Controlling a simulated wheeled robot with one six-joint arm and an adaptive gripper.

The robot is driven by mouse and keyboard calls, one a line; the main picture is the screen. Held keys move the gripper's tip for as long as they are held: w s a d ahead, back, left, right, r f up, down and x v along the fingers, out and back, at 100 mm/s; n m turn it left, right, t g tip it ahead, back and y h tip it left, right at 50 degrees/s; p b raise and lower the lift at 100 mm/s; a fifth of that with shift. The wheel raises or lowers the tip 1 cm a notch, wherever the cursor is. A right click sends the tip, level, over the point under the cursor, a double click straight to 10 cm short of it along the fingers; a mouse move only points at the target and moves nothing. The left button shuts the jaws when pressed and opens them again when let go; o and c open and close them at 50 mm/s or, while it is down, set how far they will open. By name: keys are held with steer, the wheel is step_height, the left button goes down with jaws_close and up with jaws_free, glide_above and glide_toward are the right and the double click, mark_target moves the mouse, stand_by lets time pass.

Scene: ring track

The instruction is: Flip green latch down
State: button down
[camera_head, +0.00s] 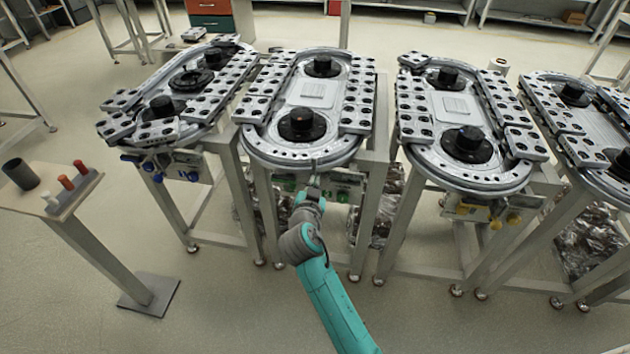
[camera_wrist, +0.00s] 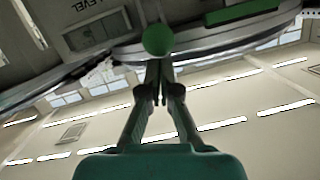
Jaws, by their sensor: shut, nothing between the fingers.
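The green latch shows as a round green knob (camera_wrist: 158,40) in the wrist view, at the edge of the track unit's underside. My gripper (camera_wrist: 158,66) is shut and empty, its two fingertips together right at the knob's near side. I cannot tell whether they touch it. In the head view my gripper (camera_head: 314,183) is at the front of the second track from the left, below its rim, and hides part of the latch area. Green parts (camera_head: 343,197) show there on both sides of the gripper.
The second ring track (camera_head: 318,160) stands on a metal frame, with similar tracks to its left (camera_head: 165,140) and right (camera_head: 470,177). A small side table (camera_head: 25,196) with a dark cup and small cylinders stands at far left. The floor in front is clear.

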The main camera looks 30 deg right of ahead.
step_height(320, 180, down, 7)
steer(key=shift+f, duration=0.15)
stand_by(0.4)
